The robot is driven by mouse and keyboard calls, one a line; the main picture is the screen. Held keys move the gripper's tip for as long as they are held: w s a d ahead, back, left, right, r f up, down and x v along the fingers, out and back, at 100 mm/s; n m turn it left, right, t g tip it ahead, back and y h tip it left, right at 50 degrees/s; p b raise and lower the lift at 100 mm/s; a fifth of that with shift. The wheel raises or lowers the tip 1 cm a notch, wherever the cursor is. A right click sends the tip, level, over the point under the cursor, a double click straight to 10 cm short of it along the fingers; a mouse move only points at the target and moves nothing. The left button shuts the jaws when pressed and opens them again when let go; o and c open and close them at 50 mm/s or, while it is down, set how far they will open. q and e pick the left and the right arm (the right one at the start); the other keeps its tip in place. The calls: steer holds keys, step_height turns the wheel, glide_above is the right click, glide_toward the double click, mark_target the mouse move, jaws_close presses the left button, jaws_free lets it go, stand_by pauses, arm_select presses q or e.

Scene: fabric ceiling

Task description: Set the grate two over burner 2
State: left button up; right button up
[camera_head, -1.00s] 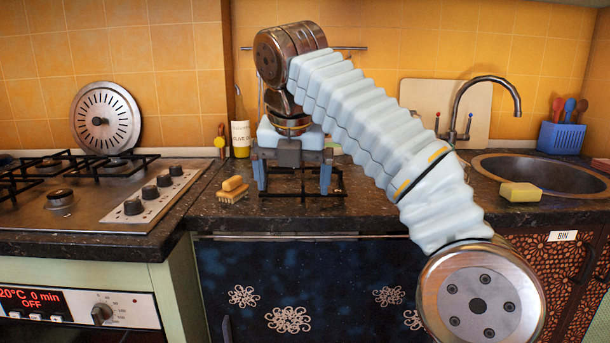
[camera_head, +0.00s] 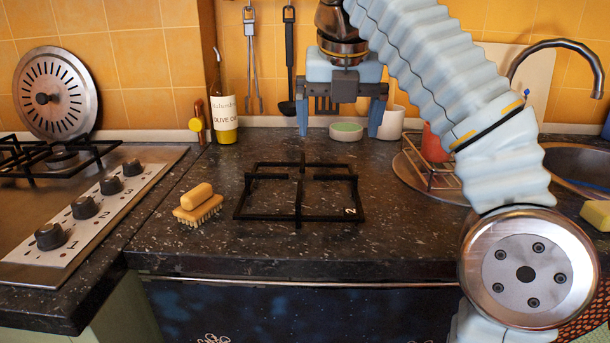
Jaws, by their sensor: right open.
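The grate two (camera_head: 299,198), a black square frame with inward bars and a white "2" at its front right corner, lies flat on the dark speckled counter. My right gripper (camera_head: 339,128) is open and empty, pointing down. It is raised above the counter and appears just behind the grate in the picture, apart from it. The hob (camera_head: 25,220) is at the left, with numbered knobs (camera_head: 85,207) along its right side. A burner (camera_head: 62,158) shows under a black grate (camera_head: 92,146) on the hob; which burner is number 2 I cannot tell. My left gripper is out of view.
A wooden brush (camera_head: 198,205) lies left of the grate. An olive oil bottle (camera_head: 223,112), a green-topped dish (camera_head: 346,131) and a white cup (camera_head: 391,122) stand behind. A round pan lid (camera_head: 55,93) leans at the back left. A dish rack (camera_head: 432,180) is right.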

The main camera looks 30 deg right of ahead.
mark_target(336, 175)
steer(key=b+x, duration=0.2)
steer(key=x, duration=0.6)
steer(key=shift+f, duration=0.1)
steer(key=b+x, duration=0.2)
steer(key=x, duration=0.3)
steer(key=shift+d, duration=0.1)
steer(key=shift+c, duration=0.3)
